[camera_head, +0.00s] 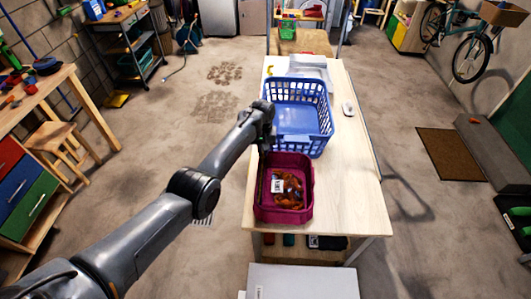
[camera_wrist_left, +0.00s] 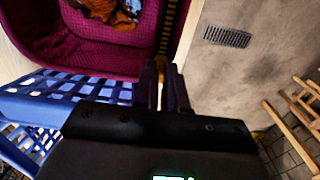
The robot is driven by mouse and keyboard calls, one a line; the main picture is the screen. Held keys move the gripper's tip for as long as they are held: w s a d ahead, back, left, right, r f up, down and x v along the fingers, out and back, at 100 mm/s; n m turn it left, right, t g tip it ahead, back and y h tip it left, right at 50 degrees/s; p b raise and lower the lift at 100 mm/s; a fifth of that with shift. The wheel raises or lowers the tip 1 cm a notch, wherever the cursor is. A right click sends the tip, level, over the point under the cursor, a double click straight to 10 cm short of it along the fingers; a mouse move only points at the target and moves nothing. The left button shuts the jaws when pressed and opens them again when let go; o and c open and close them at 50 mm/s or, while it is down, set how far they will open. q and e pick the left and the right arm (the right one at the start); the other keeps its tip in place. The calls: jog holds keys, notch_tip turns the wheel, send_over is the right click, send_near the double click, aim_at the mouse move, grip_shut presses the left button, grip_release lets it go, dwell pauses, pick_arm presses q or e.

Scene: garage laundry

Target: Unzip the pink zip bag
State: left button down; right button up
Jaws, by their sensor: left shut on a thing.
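The pink zip bag (camera_head: 297,216) stands on the near end of the wooden table, its top open to view. Inside lie orange-brown contents (camera_head: 290,197) with a white label. A dark zip strip with yellow marks (camera_wrist_left: 170,28) runs along one side of the bag in the left wrist view. My left gripper (camera_head: 262,147) is at the bag's far left corner, pointing down. In the left wrist view its fingers (camera_wrist_left: 164,88) are close together at the near end of the strip, shut on the zip. My right gripper is not in view.
A blue laundry basket (camera_head: 318,143) stands right behind the bag, close to my left gripper. A white mouse-like object (camera_head: 348,108) lies to its right. The table (camera_head: 345,190) is clear to the right of the bag. A wooden stool (camera_head: 52,138) stands on the left.

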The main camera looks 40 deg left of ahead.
pick_arm(q)
jog(key=c, duration=1.2)
grip_release()
jog(key=shift+o, duration=0.2)
jog(key=shift+r, duration=0.25)
notch_tip(320, 180, up, 9)
jog(key=shift+f+p, duration=0.2)
jog(key=shift+p, duration=0.45)
jog(key=shift+r, duration=0.9)
